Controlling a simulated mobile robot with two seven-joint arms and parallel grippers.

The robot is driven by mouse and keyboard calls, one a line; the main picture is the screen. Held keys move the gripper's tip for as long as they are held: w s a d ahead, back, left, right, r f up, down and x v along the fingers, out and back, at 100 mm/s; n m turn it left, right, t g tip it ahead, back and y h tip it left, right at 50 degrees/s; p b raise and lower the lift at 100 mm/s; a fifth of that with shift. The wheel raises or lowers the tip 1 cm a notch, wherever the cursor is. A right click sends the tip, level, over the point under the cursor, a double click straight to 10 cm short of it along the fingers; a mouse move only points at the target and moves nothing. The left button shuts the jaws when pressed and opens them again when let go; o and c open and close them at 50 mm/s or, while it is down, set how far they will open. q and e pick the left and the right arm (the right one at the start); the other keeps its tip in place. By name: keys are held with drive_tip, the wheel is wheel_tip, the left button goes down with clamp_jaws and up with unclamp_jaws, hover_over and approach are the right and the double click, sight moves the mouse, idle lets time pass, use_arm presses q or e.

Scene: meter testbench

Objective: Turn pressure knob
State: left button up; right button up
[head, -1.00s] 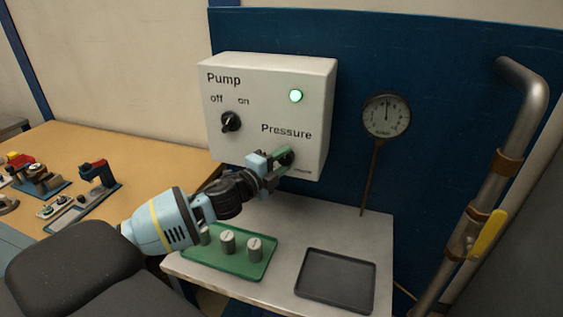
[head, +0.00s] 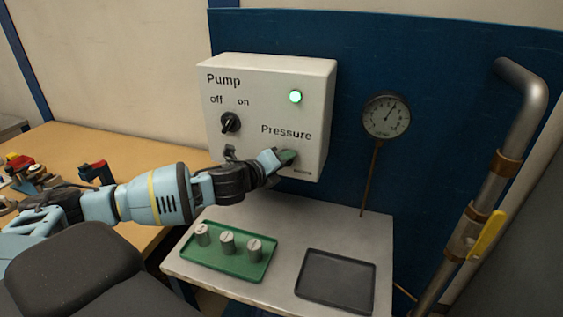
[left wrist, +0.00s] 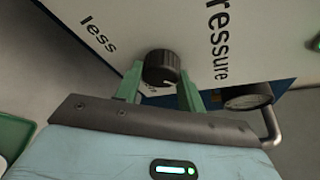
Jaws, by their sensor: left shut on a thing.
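The pressure knob (left wrist: 161,68) is a dark ribbed knob on the white pump box (head: 318,100), below the word "Pressure". My left gripper (left wrist: 160,85) has its green fingers on either side of the knob and is shut on it. In the head view the left gripper (head: 290,157) reaches the box's lower right and hides most of the knob. The dial gauge (head: 386,116) right of the box has its needle pointing up and to the right. The green lamp (head: 295,96) on the box is lit. My right gripper is not in view.
A black pump switch (head: 230,122) sits on the box's left. Below, the grey table holds a green tray (head: 232,271) with several grey cylinders and an empty dark tray (head: 336,279). A pipe with a yellow lever (head: 487,236) stands at the right.

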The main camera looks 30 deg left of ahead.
use_arm(q)
drive_tip(key=shift+f, duration=0.1)
idle(0.3)
drive_tip(key=o, duration=1)
drive_tip(key=shift+s, duration=0.15)
drive_tip(key=shift+v, duration=3.8)
drive_tip(key=shift+d, duration=0.1)
